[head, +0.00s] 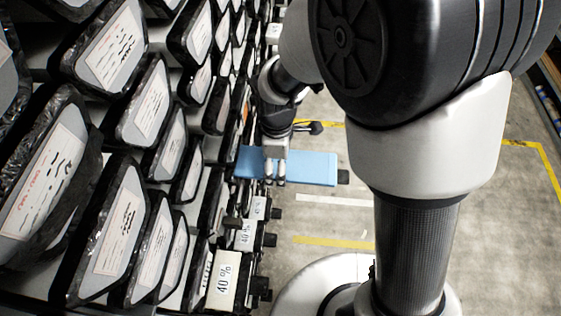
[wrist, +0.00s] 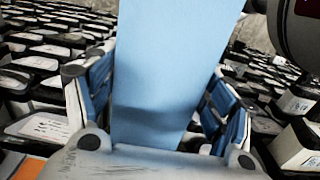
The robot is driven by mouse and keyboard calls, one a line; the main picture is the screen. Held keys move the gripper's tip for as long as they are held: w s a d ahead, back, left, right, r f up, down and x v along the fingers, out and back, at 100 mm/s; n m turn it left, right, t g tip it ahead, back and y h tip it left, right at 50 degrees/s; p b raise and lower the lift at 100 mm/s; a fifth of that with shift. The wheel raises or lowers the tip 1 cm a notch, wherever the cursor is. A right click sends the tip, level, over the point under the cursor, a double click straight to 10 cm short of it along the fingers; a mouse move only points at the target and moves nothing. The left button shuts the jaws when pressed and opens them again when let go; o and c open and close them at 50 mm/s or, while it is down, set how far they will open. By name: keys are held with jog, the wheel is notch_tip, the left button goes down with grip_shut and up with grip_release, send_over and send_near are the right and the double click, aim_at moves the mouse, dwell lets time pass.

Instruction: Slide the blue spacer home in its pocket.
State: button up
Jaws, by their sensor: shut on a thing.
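The blue spacer (head: 310,167) is a long flat light-blue block with a dark knob at its right end in the head view. My gripper (head: 275,172) is shut on it near its left part. The spacer's left end reaches the edge of the rack of liners, and its right end sticks out over the floor. In the wrist view the spacer (wrist: 165,75) runs up the middle between the two blue-padded fingers (wrist: 160,120). The pocket itself is hidden, so I cannot tell how far in the spacer is.
Rows of dark, labelled liners (head: 145,105) fill the left of the head view. White blocks marked 40 % (head: 227,280) with dark knobs stand along the rack's edge below the spacer. Open concrete floor (head: 325,225) with yellow lines lies to the right.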

aim_at(256, 160)
jog(key=shift+a, duration=2.65)
jog(key=o, duration=1.2)
jog(key=shift+w+r, duration=0.1)
jog(key=shift+c, duration=0.2)
jog(key=shift+a, duration=0.1)
notch_tip(256, 160, up, 12)
jog(key=shift+c, duration=0.6)
